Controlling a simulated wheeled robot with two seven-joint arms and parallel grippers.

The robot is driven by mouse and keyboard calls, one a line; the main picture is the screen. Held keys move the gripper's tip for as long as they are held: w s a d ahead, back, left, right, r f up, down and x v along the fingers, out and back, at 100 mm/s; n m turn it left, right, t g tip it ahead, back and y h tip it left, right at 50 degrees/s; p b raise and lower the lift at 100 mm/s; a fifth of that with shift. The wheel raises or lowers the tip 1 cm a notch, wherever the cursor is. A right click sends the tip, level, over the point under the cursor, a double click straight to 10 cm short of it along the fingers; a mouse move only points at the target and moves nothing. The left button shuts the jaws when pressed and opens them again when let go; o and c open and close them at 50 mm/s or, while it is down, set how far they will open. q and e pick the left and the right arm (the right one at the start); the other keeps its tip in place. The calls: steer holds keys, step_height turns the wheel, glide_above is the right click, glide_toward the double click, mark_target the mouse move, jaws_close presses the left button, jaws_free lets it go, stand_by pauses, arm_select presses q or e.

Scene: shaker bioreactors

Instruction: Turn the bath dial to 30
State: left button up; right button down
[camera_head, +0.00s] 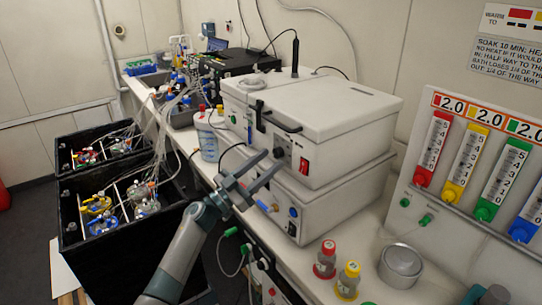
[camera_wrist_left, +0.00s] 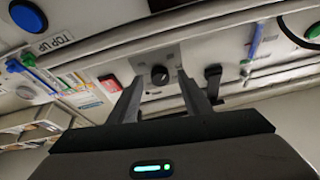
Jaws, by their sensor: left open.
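The bath is a white box with a lid (camera_head: 315,105) on the bench. Its dial, a black round knob (camera_wrist_left: 160,75), shows on the front panel in the left wrist view, with a red switch (camera_wrist_left: 110,83) beside it. In the head view the dial (camera_head: 279,152) is small, close to my fingertips, and its setting is too small to read. My left gripper (camera_head: 274,160) is open and empty, pointing at the panel. In the left wrist view its fingertips (camera_wrist_left: 161,88) appear on either side of the dial; contact cannot be told.
A lower white unit (camera_head: 325,205) with buttons sits under the bath. A black latch (camera_head: 262,118) is on the bath's front. Two capped bottles (camera_head: 325,260) and a metal bowl (camera_head: 400,266) stand on the right. Black tubs (camera_head: 85,240) with vessels are at left.

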arm_select(q)
steer(key=shift+x, duration=0.9)
steer(key=c, duration=1)
steer(key=shift+c, duration=0.2)
steer(key=shift+f, duration=0.1)
